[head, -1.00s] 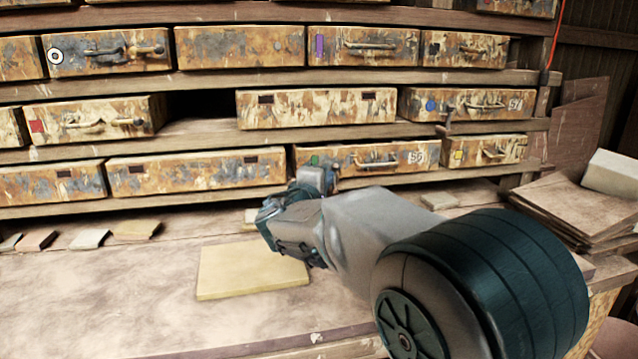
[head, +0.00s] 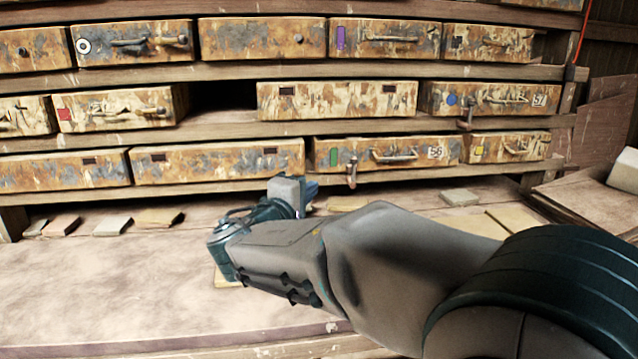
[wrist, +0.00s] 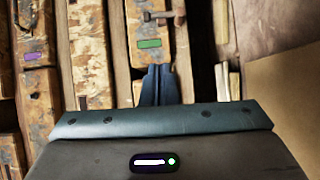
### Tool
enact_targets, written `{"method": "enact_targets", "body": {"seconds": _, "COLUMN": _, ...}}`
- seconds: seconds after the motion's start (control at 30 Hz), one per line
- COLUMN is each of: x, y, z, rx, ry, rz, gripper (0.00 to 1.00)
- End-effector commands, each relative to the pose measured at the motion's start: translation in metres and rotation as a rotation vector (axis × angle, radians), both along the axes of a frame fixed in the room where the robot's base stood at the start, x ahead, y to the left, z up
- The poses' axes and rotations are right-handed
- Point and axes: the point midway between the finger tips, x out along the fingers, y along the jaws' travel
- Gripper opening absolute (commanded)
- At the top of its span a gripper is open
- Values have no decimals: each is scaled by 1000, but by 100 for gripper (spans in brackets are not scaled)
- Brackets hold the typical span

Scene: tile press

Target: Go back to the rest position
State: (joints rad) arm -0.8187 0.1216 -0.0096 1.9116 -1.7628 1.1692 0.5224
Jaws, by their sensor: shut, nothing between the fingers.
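My gripper (wrist: 158,85) shows in the wrist view with its two fingers together and nothing between them. In the head view my gripper (head: 308,192) is partly hidden behind my wrist, above the bench and in front of the lowest drawer row. The drawer with the green mark (head: 386,153) is behind it to the right; this drawer also shows in the wrist view (wrist: 148,20), just beyond the fingertips. Whether the fingers touch anything cannot be told.
The wooden bench (head: 110,280) is bare at the left. Small tiles (head: 112,226) lie along its back edge. A pale yellow slab (head: 222,279) is mostly hidden under my arm. Stacked boards (head: 590,198) stand at the right. An empty slot (head: 222,96) is in the middle row.

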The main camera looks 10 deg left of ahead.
Motion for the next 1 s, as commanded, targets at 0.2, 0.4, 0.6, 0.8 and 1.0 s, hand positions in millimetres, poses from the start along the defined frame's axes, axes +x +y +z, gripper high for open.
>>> {"method": "enact_targets", "body": {"seconds": 0.2, "x": -10, "y": -22, "z": 3, "rx": 25, "ry": 48, "rz": -50, "gripper": 0}}
{"method": "enact_targets", "body": {"seconds": 0.4, "x": -30, "y": -119, "z": -1, "rx": 168, "ry": 266, "rz": -257, "gripper": 0}}
{"method": "enact_targets", "body": {"seconds": 0.6, "x": -85, "y": -202, "z": -15, "rx": 407, "ry": 501, "rz": -468, "gripper": 0}}
{"method": "enact_targets", "body": {"seconds": 0.8, "x": -152, "y": -244, "z": -22, "rx": 710, "ry": 671, "rz": -631, "gripper": 0}}
{"method": "enact_targets", "body": {"seconds": 1.0, "x": -209, "y": -250, "z": -18, "rx": 1055, "ry": 764, "rz": -738, "gripper": 0}}
